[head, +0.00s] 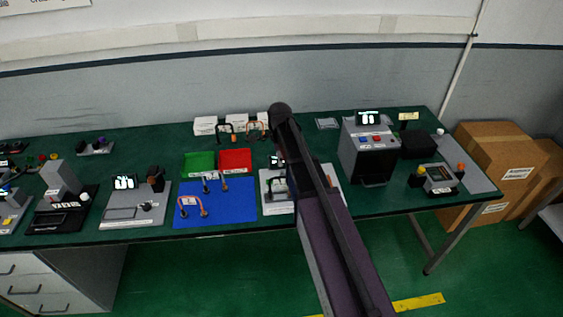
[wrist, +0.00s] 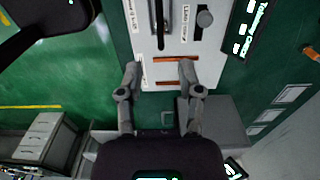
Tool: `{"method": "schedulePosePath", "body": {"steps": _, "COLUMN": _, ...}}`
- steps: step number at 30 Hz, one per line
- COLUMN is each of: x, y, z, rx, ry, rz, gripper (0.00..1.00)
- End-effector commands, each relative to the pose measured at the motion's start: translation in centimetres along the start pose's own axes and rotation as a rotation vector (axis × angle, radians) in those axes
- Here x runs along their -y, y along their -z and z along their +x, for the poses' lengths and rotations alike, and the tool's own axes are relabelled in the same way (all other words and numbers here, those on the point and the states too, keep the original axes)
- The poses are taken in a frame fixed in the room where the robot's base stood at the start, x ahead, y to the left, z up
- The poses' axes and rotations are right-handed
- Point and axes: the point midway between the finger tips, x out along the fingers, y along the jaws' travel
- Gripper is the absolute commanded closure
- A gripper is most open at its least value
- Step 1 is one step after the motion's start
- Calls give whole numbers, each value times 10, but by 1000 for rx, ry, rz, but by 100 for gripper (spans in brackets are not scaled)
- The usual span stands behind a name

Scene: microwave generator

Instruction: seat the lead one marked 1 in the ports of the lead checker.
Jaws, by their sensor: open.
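Two orange leads with black ends and white tags lie on the blue mat (head: 240,214): one at the front left (head: 191,200), one behind it (head: 216,185). Their tag numbers are too small to read. My gripper (wrist: 159,73) is open, with nothing held between its fingers. It is over a white-plated fixture (wrist: 148,45) with orange strips, a dark lever and a round knob; this fixture also shows beside my arm in the head view (head: 268,208). A small unit with yellow and orange posts (head: 439,180) at the right may be the lead checker; its label is unreadable.
Green (head: 198,163) and red (head: 236,160) trays stand behind the mat. A grey boxy machine with a display (head: 366,150) stands right of my arm. More grey devices (head: 135,207) fill the left. White boxes (head: 206,125) and hanging leads stand at the back.

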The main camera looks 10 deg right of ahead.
Motion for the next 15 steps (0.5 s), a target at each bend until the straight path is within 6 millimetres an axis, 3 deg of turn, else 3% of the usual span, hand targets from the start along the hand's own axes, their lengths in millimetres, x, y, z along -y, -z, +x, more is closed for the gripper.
{"method": "schedulePosePath", "body": {"steps": 8, "x": -18, "y": 3, "z": 0, "rx": 0, "ry": 0, "rz": -110, "gripper": 53}}
{"method": "schedulePosePath", "body": {"steps": 15, "x": -58, "y": 9, "z": 0, "rx": 0, "ry": -1, "rz": -402, "gripper": 53}}
